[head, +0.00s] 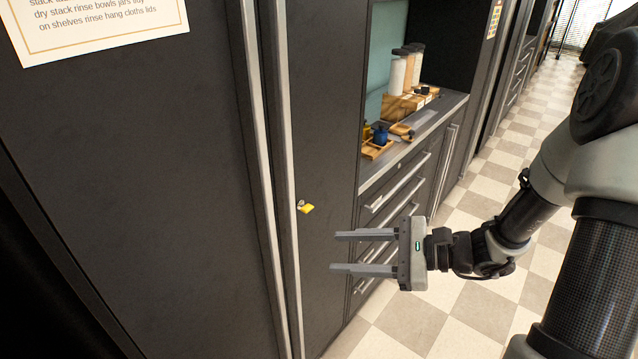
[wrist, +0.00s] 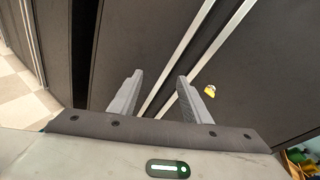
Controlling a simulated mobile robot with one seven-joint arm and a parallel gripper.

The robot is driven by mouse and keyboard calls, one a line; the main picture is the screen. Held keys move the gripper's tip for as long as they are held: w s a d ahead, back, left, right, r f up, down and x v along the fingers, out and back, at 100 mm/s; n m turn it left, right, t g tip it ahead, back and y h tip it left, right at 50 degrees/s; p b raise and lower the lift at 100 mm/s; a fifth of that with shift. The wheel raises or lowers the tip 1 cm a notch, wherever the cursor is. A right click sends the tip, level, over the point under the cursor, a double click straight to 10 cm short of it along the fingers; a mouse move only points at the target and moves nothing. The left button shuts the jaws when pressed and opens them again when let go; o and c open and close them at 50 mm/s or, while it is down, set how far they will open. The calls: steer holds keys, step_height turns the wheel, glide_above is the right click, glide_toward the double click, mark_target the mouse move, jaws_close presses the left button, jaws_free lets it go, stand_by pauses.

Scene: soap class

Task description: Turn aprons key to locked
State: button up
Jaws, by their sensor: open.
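The key (head: 306,207) shows as a small yellow tag with a metal part at a lock on the dark cabinet door, just right of the long vertical handle. It also shows in the wrist view (wrist: 210,90), right of my right-hand finger. The lettering on it is too small to read. My gripper (head: 338,252) is open and empty, to the right of and below the key in the head view, apart from it. In the wrist view my gripper (wrist: 160,82) has its two fingers spread, pointing toward the door handles.
Two long vertical handles (head: 283,150) run down the dark cabinet doors. To the right is a counter (head: 440,107) with jars (head: 398,75) and wooden trays (head: 376,150), above drawers with bar handles (head: 398,184). A printed paper (head: 95,28) hangs at upper left. The checkered floor (head: 480,300) is clear.

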mark_target(310, 210)
steer(key=w+d+f+m+t, duration=0.5)
steer(key=w+d+m+t, duration=0.1)
steer(key=d+m+t, duration=0.15)
steer(key=p+x, duration=0.1)
steer(key=x, duration=1.7)
steer(key=shift+w+f+m, duration=0.2)
steer(key=shift+f+m, duration=0.2)
steer(key=shift+m, duration=0.05)
steer(key=shift+c, duration=0.2)
jaws_close()
